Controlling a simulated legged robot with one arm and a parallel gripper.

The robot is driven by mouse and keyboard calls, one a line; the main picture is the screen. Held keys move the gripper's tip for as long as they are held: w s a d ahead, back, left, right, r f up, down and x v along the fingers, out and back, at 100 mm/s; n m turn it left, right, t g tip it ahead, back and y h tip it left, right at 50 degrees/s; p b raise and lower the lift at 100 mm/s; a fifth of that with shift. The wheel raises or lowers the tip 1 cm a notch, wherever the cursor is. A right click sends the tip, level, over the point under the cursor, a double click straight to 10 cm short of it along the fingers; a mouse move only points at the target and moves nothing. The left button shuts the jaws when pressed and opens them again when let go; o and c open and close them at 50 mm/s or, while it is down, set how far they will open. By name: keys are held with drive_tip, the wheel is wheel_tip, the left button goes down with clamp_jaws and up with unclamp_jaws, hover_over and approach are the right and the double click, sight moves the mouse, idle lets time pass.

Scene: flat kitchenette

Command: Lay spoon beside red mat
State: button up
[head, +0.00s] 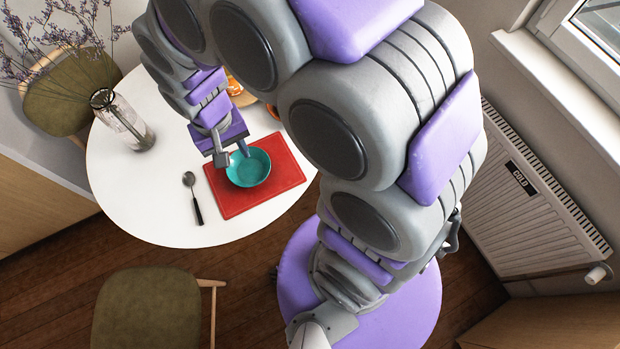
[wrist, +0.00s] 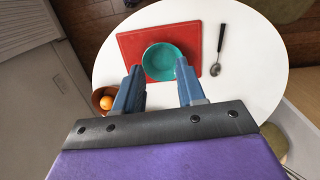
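A spoon with a black handle (head: 197,207) lies on the white table just left of the red mat in the head view, apart from it. It also shows in the wrist view (wrist: 219,50), to the right of the mat. The red mat (head: 285,160) lies flat, with a teal bowl (head: 248,168) on it. My gripper (head: 231,154) is above the far side of the mat and bowl. In the wrist view my gripper (wrist: 156,72) is open, its two blue fingers wide apart with nothing between them.
A glass vase (head: 122,120) with dried flowers stands at the table's left. A wooden bowl with an orange (wrist: 104,101) is near my gripper. Green chairs (head: 146,308) stand around the table. The white table (head: 150,200) is clear left of the spoon.

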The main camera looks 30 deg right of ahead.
drive_tip(key=s+d+r, duration=0.3)
drive_tip(key=s+d, duration=0.1)
drive_tip(key=s, duration=0.5)
drive_tip(key=s+d+r, duration=0.4)
drive_tip(key=s+d, duration=0.1)
drive_tip(key=s, duration=0.4)
drive_tip(key=shift+r+n+g, duration=0.3)
drive_tip(key=shift+g, duration=0.1)
